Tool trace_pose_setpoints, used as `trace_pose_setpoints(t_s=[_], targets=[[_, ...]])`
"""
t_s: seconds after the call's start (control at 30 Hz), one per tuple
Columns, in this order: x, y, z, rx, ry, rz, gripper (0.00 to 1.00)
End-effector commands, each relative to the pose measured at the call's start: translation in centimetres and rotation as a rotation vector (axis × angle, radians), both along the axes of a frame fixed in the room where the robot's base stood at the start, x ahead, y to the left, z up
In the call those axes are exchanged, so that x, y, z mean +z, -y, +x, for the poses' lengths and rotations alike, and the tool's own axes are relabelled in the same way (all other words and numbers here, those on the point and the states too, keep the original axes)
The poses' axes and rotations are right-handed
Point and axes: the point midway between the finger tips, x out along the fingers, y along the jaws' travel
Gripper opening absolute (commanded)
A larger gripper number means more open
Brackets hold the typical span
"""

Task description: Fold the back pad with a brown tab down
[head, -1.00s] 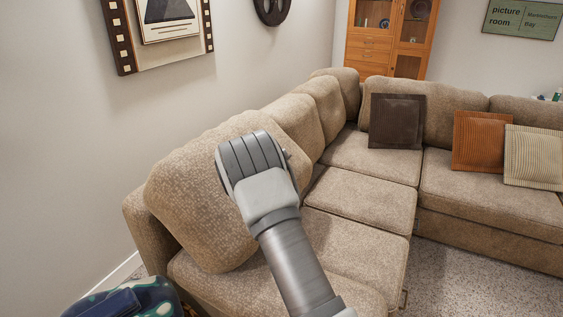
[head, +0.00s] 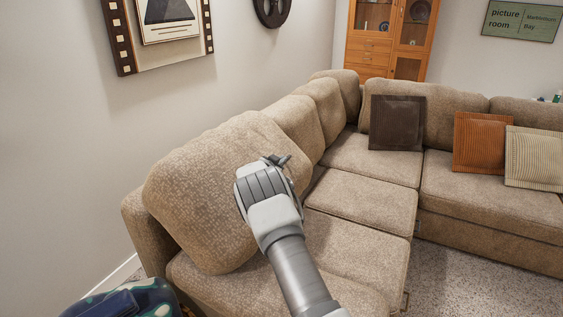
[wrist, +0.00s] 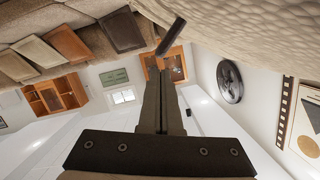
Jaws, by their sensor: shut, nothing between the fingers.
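The nearest back pad (head: 200,195) is a large tan textured cushion, leaning upright against the back of the sofa's left section. It fills the upper right of the wrist view (wrist: 255,30). Other tan back pads (head: 322,98) stand in a row behind it.
Tan seat cushions (head: 360,200) lie right of the pad. A dark brown pillow (head: 397,122), an orange pillow (head: 480,142) and a striped pillow (head: 533,157) rest on the far section. A patterned blue-green item (head: 130,300) is at lower left. The wall is close behind.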

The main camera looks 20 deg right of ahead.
Motion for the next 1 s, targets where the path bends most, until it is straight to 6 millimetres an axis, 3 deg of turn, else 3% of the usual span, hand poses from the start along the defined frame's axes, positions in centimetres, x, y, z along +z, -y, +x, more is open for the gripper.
trace_pose_setpoints(t_s=[0.27,0.47,1.0], targets=[[-0.2,0.0,0.0,0.000,0.000,0.000,0.00],[-2.1,0.2,-0.2,-0.001,-0.003,-0.001,0.00],[-14.5,0.0,0.0,0.000,-0.002,0.001,0.00]])
